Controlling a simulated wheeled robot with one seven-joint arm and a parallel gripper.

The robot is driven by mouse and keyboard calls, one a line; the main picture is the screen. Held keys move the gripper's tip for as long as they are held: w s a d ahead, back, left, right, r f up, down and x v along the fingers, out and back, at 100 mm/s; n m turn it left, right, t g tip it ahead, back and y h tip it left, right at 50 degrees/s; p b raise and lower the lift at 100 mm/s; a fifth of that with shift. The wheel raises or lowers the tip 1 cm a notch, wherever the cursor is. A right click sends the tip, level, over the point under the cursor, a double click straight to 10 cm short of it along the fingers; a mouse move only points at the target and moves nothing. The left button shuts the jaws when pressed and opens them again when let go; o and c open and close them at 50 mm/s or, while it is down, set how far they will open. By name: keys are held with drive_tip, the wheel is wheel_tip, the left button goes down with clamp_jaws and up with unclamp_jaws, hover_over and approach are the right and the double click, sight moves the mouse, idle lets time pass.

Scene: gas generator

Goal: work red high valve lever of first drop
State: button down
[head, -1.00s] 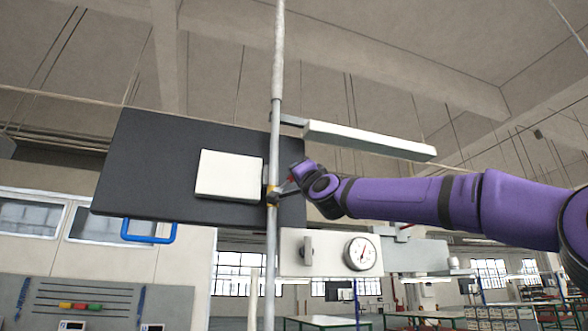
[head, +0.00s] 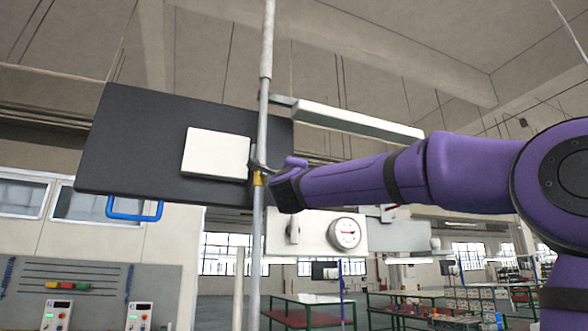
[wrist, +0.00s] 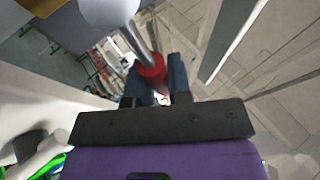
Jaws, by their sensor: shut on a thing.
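The red lever (wrist: 152,74) shows in the wrist view as a red grip on a grey metal stem, lying between the two dark fingers of my gripper (wrist: 157,80). The fingers are shut on it. In the head view my gripper (head: 262,169) is at the vertical grey pipe (head: 263,110), beside a small yellow valve part (head: 257,180). The red grip is hidden there by the gripper and wrist. A rounded pale grey part (wrist: 108,10) sits at the stem's far end in the wrist view.
A white bar (head: 358,121) runs above my arm. A pressure gauge (head: 345,233) is below it. Green-framed tables (head: 308,300) stand farther back.

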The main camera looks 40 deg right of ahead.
drive_tip(key=shift+f+m+g, duration=0.3)
drive_tip(key=shift+m+g, duration=0.1)
drive_tip(key=shift+m, duration=0.1)
drive_tip(key=c, duration=1.1)
unclamp_jaws()
drive_tip(key=v, duration=1)
drive_tip(key=shift+s+a+f, duration=0.2)
drive_tip(key=shift+f, duration=0.1)
